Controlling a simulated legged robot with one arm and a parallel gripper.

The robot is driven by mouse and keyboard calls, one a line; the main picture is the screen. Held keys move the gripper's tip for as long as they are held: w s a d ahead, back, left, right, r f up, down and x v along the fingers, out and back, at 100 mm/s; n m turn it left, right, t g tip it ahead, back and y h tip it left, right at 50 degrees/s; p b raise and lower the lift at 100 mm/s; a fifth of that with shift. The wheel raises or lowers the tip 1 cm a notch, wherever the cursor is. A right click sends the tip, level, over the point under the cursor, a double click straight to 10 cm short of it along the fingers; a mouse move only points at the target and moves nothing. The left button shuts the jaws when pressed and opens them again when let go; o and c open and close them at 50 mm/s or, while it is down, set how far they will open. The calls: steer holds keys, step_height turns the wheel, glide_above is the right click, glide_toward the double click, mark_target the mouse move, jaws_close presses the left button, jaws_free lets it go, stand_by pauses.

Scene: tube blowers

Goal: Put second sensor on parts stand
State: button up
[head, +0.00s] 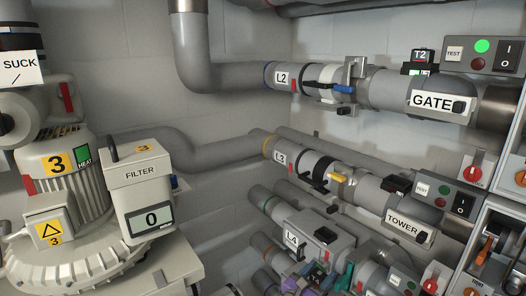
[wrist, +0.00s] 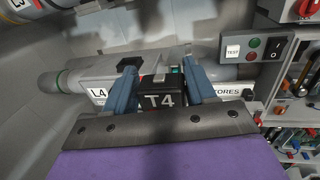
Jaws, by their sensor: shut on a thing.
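My gripper (wrist: 161,82) is closed with its two blue fingers on either side of a black sensor marked T4 (wrist: 160,100). The sensor is in front of the L4 pipe (wrist: 85,80); I cannot tell whether it still touches it. In the head view my gripper is small and partly hidden at the bottom, near the L4 pipe (head: 291,240). Another black sensor, marked T2 (head: 420,57), sits on the top pipe above the GATE label. I cannot make out the parts stand in either view.
The L2 pipe (head: 283,78) and L3 pipe (head: 281,158) run above L4 along the wall. A test box with buttons (wrist: 254,48) stands right of the sensor. A filter unit (head: 140,190) and motor (head: 62,175) stand at left.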

steer(key=shift+w+a+r, duration=0.65)
steer(key=shift+w+a, duration=0.2)
steer(key=shift+a, duration=0.15)
steer(key=shift+w+r+n+t+y+b, duration=0.4)
steer(key=shift+w+r+n+t+y, duration=0.55)
steer(key=shift+w+r+n+y, duration=0.6)
steer(key=shift+w+r+n+t+y+b, duration=0.35)
steer(key=shift+w+r+n+t+y, duration=0.6)
steer(key=shift+w+r+y, duration=0.65)
steer(key=shift+s+a+f+y, duration=0.15)
steer(key=shift+s+a+y, duration=0.1)
steer(key=shift+s, duration=0.15)
